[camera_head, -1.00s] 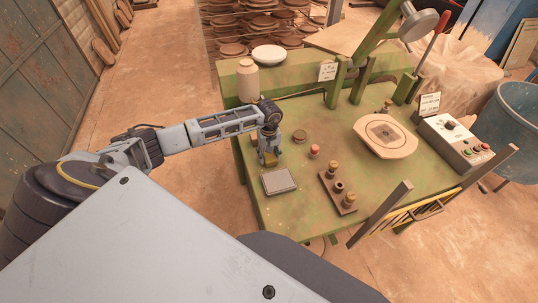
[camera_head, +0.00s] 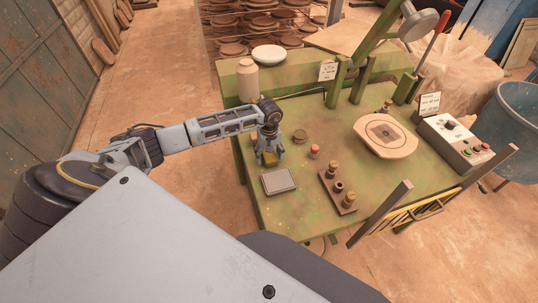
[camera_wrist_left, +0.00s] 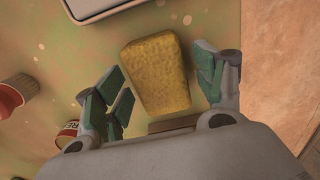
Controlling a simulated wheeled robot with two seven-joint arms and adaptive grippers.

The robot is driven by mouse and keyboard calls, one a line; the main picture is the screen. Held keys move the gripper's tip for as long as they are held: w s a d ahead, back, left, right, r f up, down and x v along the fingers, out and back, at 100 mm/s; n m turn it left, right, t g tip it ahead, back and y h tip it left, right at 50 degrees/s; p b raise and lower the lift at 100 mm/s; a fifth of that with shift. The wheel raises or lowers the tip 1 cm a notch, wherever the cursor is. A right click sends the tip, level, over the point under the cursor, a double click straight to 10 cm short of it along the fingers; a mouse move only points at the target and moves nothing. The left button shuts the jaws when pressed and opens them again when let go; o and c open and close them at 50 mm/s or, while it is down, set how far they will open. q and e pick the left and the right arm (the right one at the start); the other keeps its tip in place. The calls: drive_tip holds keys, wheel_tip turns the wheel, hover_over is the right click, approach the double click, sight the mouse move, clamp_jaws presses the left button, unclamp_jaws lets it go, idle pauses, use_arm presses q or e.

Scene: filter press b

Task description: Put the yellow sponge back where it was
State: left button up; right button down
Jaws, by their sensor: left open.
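The yellow sponge (camera_wrist_left: 157,73) lies on the green table between the spread fingers of my left gripper (camera_wrist_left: 165,88) in the left wrist view. The fingers stand apart from it on both sides. In the head view my left gripper (camera_head: 269,158) points down at the table's left part, and the sponge (camera_head: 270,158) shows partly between its fingers. A grey tray (camera_head: 279,181) lies just in front of the sponge. My right gripper is not in view.
A block with brass-topped pegs (camera_head: 338,191) and a small red-capped jar (camera_head: 314,151) stand right of the gripper. A round board (camera_head: 400,146) and a control box (camera_head: 455,142) are farther right. A beige bottle (camera_head: 247,79) stands at the back left.

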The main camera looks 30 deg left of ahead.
sight(269, 154)
use_arm(q)
wheel_tip(269, 154, up, 12)
drive_tip(key=b, duration=0.2)
idle(0.4)
drive_tip(key=shift+s+f, duration=0.1)
drive_tip(key=shift+f, duration=0.05)
idle(0.6)
